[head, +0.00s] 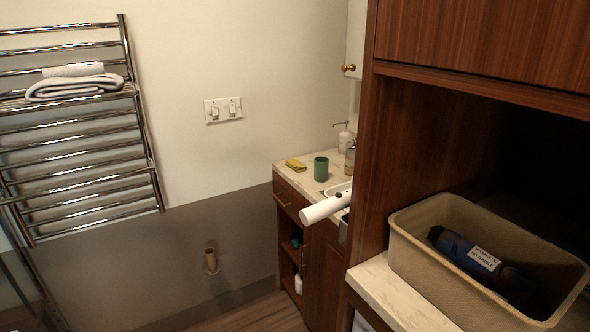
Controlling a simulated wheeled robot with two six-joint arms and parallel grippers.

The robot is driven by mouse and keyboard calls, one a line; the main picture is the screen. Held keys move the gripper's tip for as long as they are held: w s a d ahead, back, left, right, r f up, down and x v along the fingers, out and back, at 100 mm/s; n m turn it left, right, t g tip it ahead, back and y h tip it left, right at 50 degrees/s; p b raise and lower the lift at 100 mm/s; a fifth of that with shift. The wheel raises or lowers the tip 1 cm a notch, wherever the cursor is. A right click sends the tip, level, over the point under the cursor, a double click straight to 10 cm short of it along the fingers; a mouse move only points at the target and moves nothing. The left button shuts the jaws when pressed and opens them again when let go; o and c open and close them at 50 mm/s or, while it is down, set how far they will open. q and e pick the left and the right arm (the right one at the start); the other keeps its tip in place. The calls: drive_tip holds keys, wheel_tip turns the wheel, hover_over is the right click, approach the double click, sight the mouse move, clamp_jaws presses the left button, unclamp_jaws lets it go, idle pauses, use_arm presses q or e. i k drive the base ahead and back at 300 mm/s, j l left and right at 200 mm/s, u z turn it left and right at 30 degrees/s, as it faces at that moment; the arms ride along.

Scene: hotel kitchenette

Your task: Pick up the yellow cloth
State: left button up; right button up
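The yellow cloth (295,164) lies folded and flat on the pale marble-look counter (288,176), near its back left part by the wall. It is small in the head view, and nothing covers it. A green cup (321,169) stands just to its right.
Soap bottles (345,139) stand behind the cup. A tall wooden cabinet (374,130) hides the counter's right side. A beige bin (440,268) holds dark items at right. A towel rack (75,130) hangs left.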

sight(295, 165)
drive_tip(key=k+u, duration=0.35)
drive_tip(key=k+j+u, duration=0.15)
drive_tip(key=u, duration=0.25)
drive_tip(key=i+u, duration=0.2)
drive_tip(key=i, duration=0.4)
drive_tip(key=i+l+u, duration=0.2)
drive_tip(key=i, duration=0.35)
drive_tip(key=i+z, duration=0.25)
drive_tip(key=i, duration=0.6)
drive_tip(key=i+j+z, duration=0.2)
drive_tip(key=i, duration=0.65)
drive_tip(key=z, duration=0.45)
